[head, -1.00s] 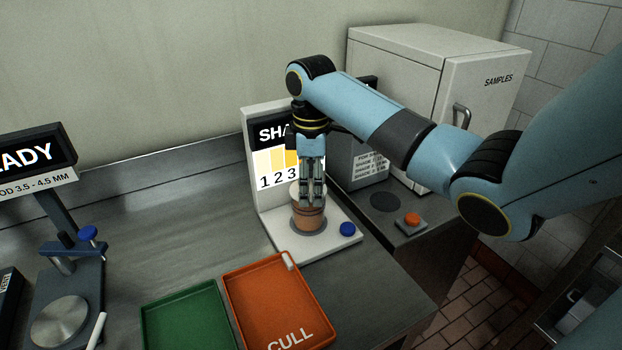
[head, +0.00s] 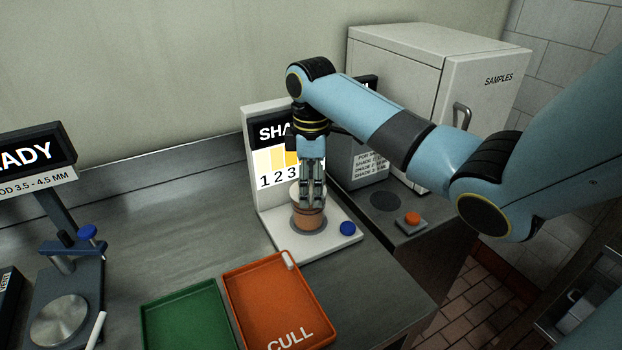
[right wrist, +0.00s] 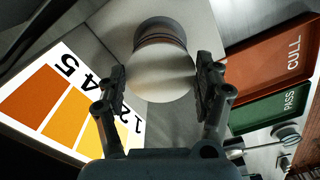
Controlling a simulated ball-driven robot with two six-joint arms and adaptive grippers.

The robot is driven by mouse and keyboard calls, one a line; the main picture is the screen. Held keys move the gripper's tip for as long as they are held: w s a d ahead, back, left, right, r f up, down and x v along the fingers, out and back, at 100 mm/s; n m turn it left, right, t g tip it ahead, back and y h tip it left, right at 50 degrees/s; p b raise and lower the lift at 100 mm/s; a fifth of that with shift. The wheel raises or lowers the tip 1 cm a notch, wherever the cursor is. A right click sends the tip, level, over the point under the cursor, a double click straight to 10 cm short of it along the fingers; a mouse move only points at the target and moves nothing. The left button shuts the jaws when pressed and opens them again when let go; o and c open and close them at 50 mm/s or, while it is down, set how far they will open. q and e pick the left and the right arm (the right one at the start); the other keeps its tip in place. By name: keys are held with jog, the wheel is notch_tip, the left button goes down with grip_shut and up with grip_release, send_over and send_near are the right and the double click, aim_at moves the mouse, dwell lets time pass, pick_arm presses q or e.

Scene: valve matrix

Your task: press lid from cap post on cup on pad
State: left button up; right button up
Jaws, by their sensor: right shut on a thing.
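My right gripper (head: 312,202) points straight down over the brown cup (head: 308,219), which stands upright on a round grey pad (head: 323,230) on the white shade stand. The gripper is shut on a pale round lid (right wrist: 164,82), which fills the space between its fingers in the right wrist view. The lid lies over the cup, whose brown side (right wrist: 160,34) shows beyond it. I cannot tell whether the lid is fully seated. In the head view the fingers partly hide the lid and the cup top. The cap post cannot be made out. My left gripper is not in view.
The shade panel (head: 263,165) stands close behind the cup. A blue button (head: 347,228) is right of the pad. An orange CULL tray (head: 270,300) and a green tray (head: 185,322) lie in front. A red button (head: 412,218) and a SAMPLES cabinet (head: 400,70) are at right.

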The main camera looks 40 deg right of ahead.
jog(key=o, duration=0.9)
